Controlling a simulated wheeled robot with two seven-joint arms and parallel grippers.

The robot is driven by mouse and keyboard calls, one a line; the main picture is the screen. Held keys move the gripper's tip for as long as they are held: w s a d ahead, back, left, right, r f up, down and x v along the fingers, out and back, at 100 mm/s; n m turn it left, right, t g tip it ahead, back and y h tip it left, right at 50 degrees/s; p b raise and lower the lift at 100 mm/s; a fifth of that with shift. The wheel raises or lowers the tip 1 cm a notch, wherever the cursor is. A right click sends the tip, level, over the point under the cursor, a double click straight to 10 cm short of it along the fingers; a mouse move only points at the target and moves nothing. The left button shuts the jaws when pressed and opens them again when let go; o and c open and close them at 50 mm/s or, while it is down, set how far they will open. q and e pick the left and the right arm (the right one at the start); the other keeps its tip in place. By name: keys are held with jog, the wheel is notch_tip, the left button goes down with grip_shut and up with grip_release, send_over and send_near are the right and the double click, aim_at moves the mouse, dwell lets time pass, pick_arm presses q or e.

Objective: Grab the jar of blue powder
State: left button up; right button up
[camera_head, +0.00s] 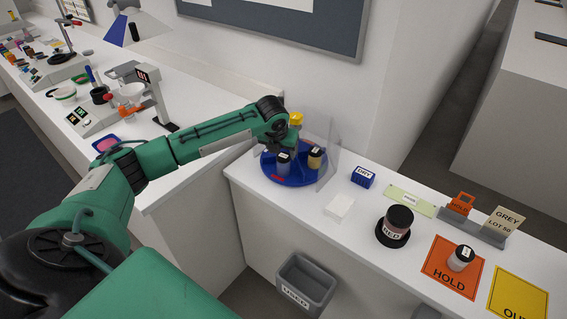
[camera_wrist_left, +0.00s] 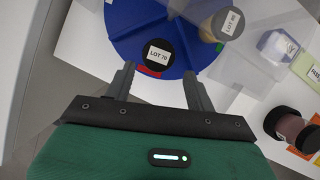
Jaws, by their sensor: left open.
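A round blue tray (camera_head: 288,179) with dividers stands on the white counter. A dark-lidded jar (camera_head: 284,162) with greyish-blue contents stands in it. In the left wrist view a black-lidded jar labelled LOT 70 (camera_wrist_left: 158,55) appears just beyond my fingertips; its sides are hidden there. A second jar (camera_head: 315,157) with tan contents stands to its right, and its LOT 80 label shows in the wrist view (camera_wrist_left: 228,24). My left gripper (camera_wrist_left: 159,74) is open and empty, its fingers apart on either side below the lid. In the head view it hangs over the tray (camera_head: 286,143). My right gripper is not in view.
A clear upright panel (camera_head: 331,152) stands at the tray's right edge. Further right are a blue DRY block (camera_head: 363,177), a jar labelled RED (camera_head: 396,222) and a jar (camera_head: 461,258) on the orange HOLD mat (camera_head: 440,276). A grey USED bin (camera_head: 305,284) stands below the counter front.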

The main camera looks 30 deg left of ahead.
aim_at(282, 158)
pick_arm(q)
jog(key=x, duration=0.3)
jog(key=p+x, duration=0.2)
jog(key=x, duration=0.2)
jog(key=shift+a+f, duration=0.1)
jog(key=shift+f, duration=0.15)
jog(key=shift+w+f, duration=0.1)
jog(key=shift+f, duration=0.25)
jog(key=c, duration=0.7)
jog(key=shift+r, duration=0.15)
jog(key=shift+c, duration=0.2)
